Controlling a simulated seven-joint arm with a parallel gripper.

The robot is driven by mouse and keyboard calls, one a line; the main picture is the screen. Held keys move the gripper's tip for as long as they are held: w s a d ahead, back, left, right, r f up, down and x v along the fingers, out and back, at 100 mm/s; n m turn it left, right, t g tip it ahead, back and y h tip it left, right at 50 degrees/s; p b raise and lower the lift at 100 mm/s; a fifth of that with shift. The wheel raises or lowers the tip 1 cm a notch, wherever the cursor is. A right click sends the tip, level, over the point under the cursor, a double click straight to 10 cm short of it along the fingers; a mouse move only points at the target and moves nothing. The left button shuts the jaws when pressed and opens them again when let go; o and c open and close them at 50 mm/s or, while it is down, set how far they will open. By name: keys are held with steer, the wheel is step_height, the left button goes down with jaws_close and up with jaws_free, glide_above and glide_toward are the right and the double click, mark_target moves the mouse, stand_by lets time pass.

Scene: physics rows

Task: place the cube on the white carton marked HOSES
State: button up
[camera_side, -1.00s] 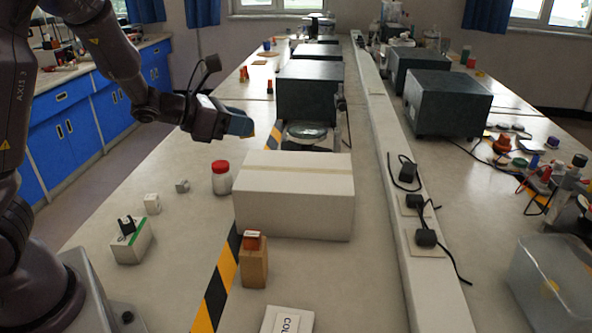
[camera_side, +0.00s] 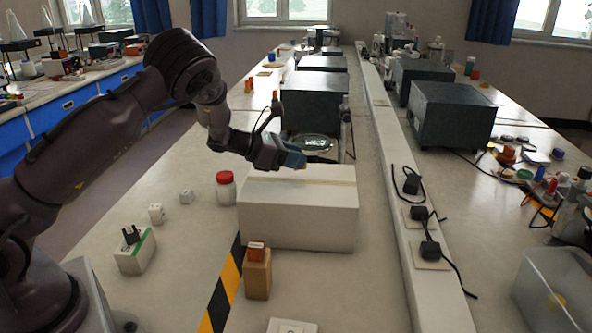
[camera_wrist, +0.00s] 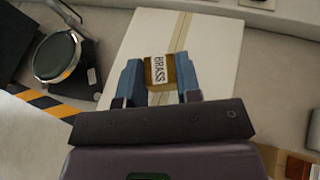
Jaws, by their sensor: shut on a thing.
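A brass-coloured cube with a label reading BRASS (camera_wrist: 158,73) sits between the fingers of my gripper (camera_wrist: 160,82) in the wrist view. My gripper is shut on it. In the side view my gripper (camera_side: 295,161) is over the back part of a large white carton (camera_side: 297,219); the cube is barely visible there. The wrist view shows the carton's top (camera_wrist: 212,62), with a tan tape strip, beneath the cube. The cube appears apart from the carton, though the height is hard to judge. No HOSES marking is readable on the faces I see.
A red-lidded jar (camera_side: 226,190) stands just left of the carton. A brown block (camera_side: 257,279) with a small red block (camera_side: 256,251) on top stands in front. A dark box (camera_side: 315,103) is behind. A white labelled item (camera_side: 291,326) lies at the bottom edge.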

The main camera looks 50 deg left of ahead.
mark_target(296, 182)
steer(key=shift+w+f, duration=0.2)
steer(key=shift+f, duration=0.1)
steer(key=shift+w+f, duration=0.2)
steer(key=shift+f, duration=1.45)
steer(key=shift+f, duration=0.15)
steer(key=o, duration=1.1)
steer(key=shift+c, duration=0.2)
